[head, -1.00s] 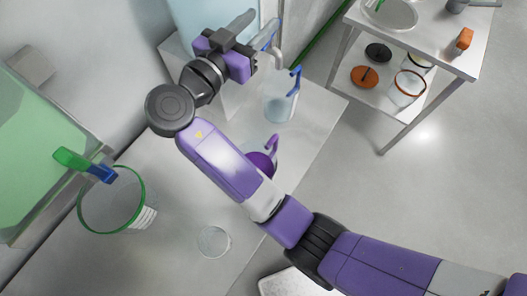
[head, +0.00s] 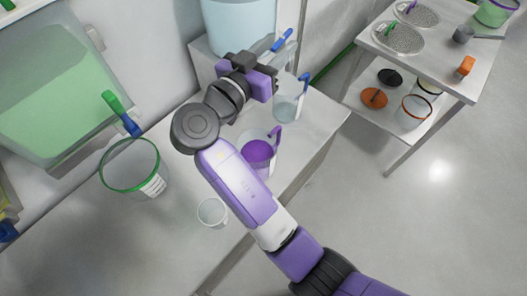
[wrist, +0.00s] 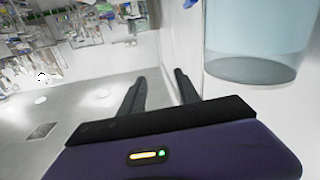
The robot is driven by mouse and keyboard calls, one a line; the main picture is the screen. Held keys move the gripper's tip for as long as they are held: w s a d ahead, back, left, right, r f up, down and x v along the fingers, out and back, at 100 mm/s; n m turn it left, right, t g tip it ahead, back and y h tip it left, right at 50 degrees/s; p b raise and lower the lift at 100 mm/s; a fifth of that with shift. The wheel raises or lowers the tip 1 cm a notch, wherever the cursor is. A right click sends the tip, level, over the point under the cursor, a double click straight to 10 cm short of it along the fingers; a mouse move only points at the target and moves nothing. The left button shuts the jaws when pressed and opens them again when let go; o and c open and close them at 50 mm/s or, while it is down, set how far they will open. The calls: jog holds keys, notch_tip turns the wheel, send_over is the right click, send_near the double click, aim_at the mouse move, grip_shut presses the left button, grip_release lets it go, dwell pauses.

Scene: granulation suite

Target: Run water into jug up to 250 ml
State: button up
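A clear jug with a blue handle (head: 287,108) stands upright on the bench below the water tank (head: 238,22). Its lower part looks pale blue-grey; the water level and any scale marks are too small to read. A blue tap lever (head: 282,41) slants up and right at the tank's front; the spout is hidden behind my gripper. My gripper (head: 268,78) is beside the jug, below the lever and in front of the tank. The wrist view shows its two fingers (wrist: 160,90) apart, with nothing between them. The tank also shows at right in the wrist view (wrist: 255,35).
A purple jug (head: 258,152) stands close to the blue-handled jug, partly behind my arm. A clear cup (head: 212,212) and a green-rimmed bucket (head: 130,168) are on the bench. A steel trolley (head: 425,65) with dishes stands to the right across open floor.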

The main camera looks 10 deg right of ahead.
jog(key=w+a+f+n+t+y+b, duration=0.2)
jog(key=a+f+n+t+y, duration=0.2)
jog(key=a+f+n+y, duration=0.4)
jog(key=s+d+f+n+y+b, duration=0.2)
jog(key=s+f+n+y+b, duration=0.2)
jog(key=s+f+y, duration=0.4)
jog(key=shift+s+f+n+t, duration=0.4)
jog(key=shift+s+f+n, duration=0.65)
jog(key=shift+s, duration=1.65)
jog(key=shift+w+d+f+m, duration=0.1)
jog(key=shift+f+m, duration=0.15)
